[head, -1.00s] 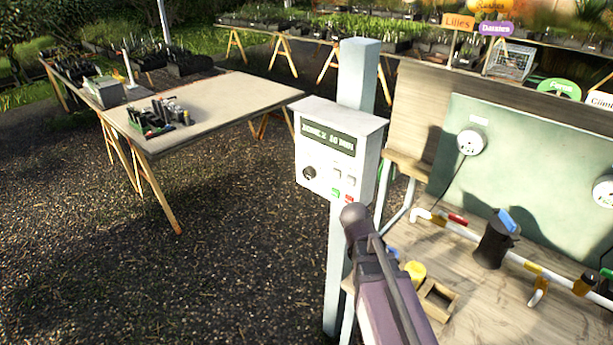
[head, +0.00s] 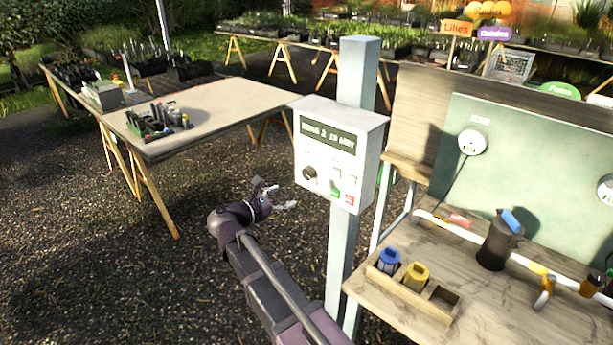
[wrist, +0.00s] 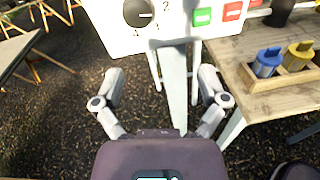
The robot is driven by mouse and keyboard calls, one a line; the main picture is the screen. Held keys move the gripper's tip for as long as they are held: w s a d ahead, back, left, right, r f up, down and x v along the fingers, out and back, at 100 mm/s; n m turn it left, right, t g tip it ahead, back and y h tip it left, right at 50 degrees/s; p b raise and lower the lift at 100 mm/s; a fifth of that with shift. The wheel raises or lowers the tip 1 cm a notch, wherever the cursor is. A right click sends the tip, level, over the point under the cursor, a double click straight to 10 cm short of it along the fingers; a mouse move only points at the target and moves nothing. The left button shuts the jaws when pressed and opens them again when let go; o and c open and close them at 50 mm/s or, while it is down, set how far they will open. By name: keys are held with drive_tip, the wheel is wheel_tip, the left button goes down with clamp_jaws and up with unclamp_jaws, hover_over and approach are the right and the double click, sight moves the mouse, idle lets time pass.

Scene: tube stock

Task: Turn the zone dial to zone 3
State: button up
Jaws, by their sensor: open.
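The zone dial (head: 309,173) is a round black knob on the lower left of a white control box (head: 340,113). It also shows at the top of the wrist view (wrist: 138,13), with a white mark on its right side and numbers around it. The box's display (head: 327,136) seems to read zone 2, 10 min, though it is blurred. My gripper (head: 282,197) is just left of and below the dial, apart from the box. In the wrist view its two fingers (wrist: 160,85) are spread wide with nothing between them.
The box is on a grey post (head: 340,260). Green (wrist: 202,17) and red (wrist: 233,11) buttons are right of the dial. A wooden bench (head: 400,310) with blue and yellow parts in a tray stands at right. A table (head: 220,105) stands behind left, with open gravel between.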

sight(306, 174)
drive_tip(key=a, duration=0.1)
drive_tip(key=a+r+n+t, duration=0.1)
drive_tip(key=a, duration=0.1)
drive_tip(key=shift+s+a+r+n, duration=0.1)
drive_tip(key=shift+s+r+n, duration=0.1)
drive_tip(key=shift+n, duration=0.1)
drive_tip(key=shift+w, duration=0.1)
drive_tip(key=shift+x, duration=6.85)
drive_tip(key=shift+r, duration=0.2)
drive_tip(key=shift+c, duration=0.2)
drive_tip(key=c, duration=1.1)
